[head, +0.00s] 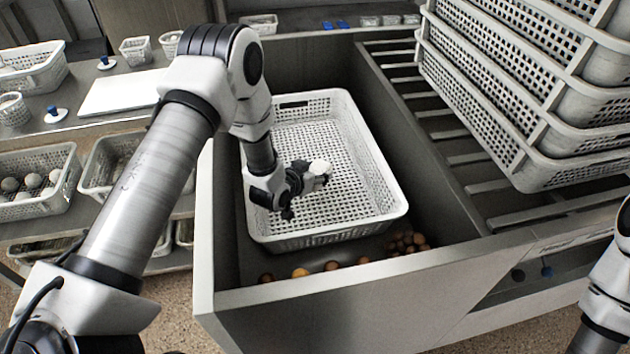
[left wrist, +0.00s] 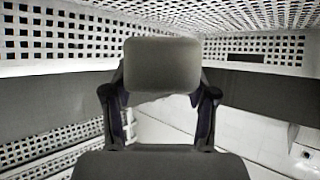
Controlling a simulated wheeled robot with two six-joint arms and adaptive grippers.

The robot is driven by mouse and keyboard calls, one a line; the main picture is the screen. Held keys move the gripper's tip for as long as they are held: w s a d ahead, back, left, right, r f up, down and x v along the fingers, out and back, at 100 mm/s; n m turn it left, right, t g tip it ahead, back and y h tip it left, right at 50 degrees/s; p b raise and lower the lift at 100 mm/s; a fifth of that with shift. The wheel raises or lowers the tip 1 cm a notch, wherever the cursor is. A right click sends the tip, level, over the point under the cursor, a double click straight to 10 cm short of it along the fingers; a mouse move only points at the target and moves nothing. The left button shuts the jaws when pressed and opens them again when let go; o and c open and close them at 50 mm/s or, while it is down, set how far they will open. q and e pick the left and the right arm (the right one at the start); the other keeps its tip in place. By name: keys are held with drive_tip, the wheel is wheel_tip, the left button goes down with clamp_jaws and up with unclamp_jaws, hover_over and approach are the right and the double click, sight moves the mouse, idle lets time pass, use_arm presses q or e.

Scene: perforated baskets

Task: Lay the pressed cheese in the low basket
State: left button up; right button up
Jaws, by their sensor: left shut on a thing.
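The low basket (head: 375,185) is a wide white perforated basket inside a deep grey bin. My left gripper (head: 312,178) is over the inside of this basket, left of its middle. It is shut on a small whitish block, the pressed cheese (head: 320,167). In the left wrist view the cheese (left wrist: 161,64) is a pale grey block with rounded edges, between the two dark fingers of my left gripper (left wrist: 160,100). White perforated basket walls show behind it. I cannot tell whether the cheese touches the basket floor. My right gripper is out of view.
Stacked white baskets (head: 530,110) stand on slats at the right. The bin's grey front wall (head: 340,295) is the near edge. Small brown round things (head: 407,242) lie beside the basket. A counter with a white board (head: 118,92) is at the left.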

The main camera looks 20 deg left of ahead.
use_arm(q)
wheel_tip(320, 180, down, 3)
drive_tip(key=shift+f+b, duration=0.6)
drive_tip(key=shift+f, duration=0.05)
drive_tip(key=o, duration=1.4)
drive_tip(key=shift+s, duration=0.1)
